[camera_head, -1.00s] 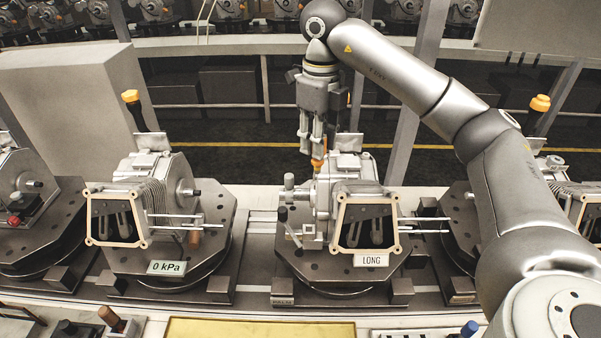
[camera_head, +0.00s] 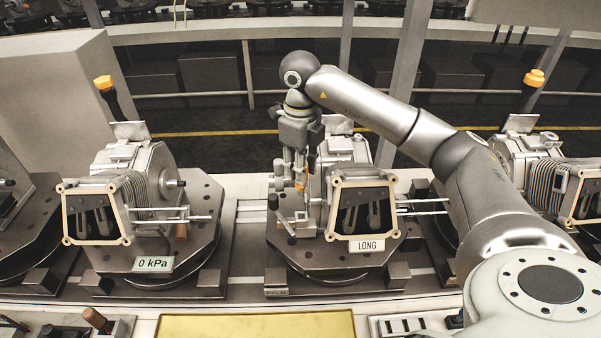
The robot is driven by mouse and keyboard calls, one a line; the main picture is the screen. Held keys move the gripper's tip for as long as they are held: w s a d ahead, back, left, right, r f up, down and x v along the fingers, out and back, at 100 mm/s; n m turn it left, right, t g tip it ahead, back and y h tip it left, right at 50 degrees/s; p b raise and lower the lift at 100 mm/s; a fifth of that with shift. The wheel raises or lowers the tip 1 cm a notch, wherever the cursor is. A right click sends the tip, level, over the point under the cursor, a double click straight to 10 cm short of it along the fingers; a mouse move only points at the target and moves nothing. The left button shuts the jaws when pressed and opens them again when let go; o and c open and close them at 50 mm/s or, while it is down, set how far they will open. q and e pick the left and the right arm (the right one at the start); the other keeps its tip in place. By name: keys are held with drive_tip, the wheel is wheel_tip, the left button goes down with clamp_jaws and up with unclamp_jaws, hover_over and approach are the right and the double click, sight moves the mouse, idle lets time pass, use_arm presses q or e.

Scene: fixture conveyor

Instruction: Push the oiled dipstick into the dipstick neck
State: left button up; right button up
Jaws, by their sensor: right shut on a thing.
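My right gripper (camera_head: 295,165) points down at the left side of the middle engine (camera_head: 345,185). It is shut on the dipstick, of which a small orange part (camera_head: 304,179) shows at the fingertips. The rest of the dipstick is hidden behind the fingers or too small to make out. I cannot make out the dipstick neck on the middle engine, nor whether the dipstick touches it. A short grey cylinder (camera_head: 279,178) shows just left of the fingers. My left gripper is not in view.
The middle engine sits on a dark fixture plate (camera_head: 320,258) with a "LONG" label (camera_head: 366,246). Another engine (camera_head: 530,170) stands at the right.

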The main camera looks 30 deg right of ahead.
sight(301, 194)
drive_tip(key=shift+s+f, duration=0.1)
drive_tip(key=shift+f, duration=0.15)
drive_tip(key=shift+s, duration=0.1)
drive_tip(key=shift+r, duration=0.1)
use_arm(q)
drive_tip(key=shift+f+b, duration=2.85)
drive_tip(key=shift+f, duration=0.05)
use_arm(e)
drive_tip(key=shift+f, duration=3.65)
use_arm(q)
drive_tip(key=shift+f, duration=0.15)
use_arm(e)
drive_tip(key=shift+f, duration=0.2)
